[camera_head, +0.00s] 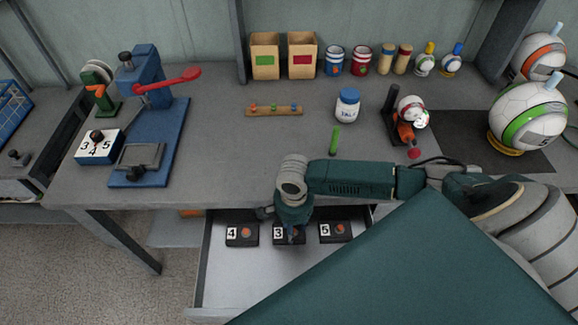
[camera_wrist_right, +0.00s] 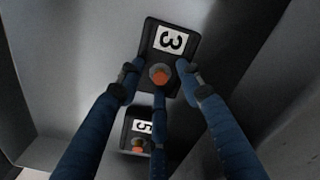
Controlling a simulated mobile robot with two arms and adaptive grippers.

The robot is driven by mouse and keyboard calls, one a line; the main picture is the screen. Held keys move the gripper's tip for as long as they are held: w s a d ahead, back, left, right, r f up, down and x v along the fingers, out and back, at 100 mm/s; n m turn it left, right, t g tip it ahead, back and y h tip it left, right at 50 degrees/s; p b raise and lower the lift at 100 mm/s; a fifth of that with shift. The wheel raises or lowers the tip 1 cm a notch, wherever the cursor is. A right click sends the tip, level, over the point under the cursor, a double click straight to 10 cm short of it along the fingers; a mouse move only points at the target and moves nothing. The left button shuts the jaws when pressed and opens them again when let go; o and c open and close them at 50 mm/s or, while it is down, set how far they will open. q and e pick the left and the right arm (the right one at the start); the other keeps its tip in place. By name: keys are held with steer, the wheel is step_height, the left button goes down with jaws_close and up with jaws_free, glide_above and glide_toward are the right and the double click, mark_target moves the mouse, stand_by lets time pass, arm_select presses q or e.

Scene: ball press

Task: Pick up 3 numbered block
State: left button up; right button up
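The 3 block (camera_head: 279,233) is a dark block with a white number label and an orange knob, lying in the open drawer between the 4 block (camera_head: 242,234) and the 5 block (camera_head: 335,231). My right gripper (camera_head: 291,232) reaches down over the 3 block and partly hides it. In the right wrist view, the 3 block (camera_wrist_right: 172,40) is ahead of the gripper (camera_wrist_right: 160,80). Its fingers are spread around the orange knob, with visible gaps beside it. The 5 block (camera_wrist_right: 139,128) shows behind the fingers. My left gripper is not in view.
The open drawer (camera_head: 225,285) hangs below the table's front edge. On the table stand a blue press (camera_head: 175,130) with a red lever, a numbered blue box (camera_head: 98,148), a jar (camera_head: 347,105) and a green stick (camera_head: 334,140). Balls (camera_head: 528,118) stand at the right.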

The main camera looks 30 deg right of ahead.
jaws_close()
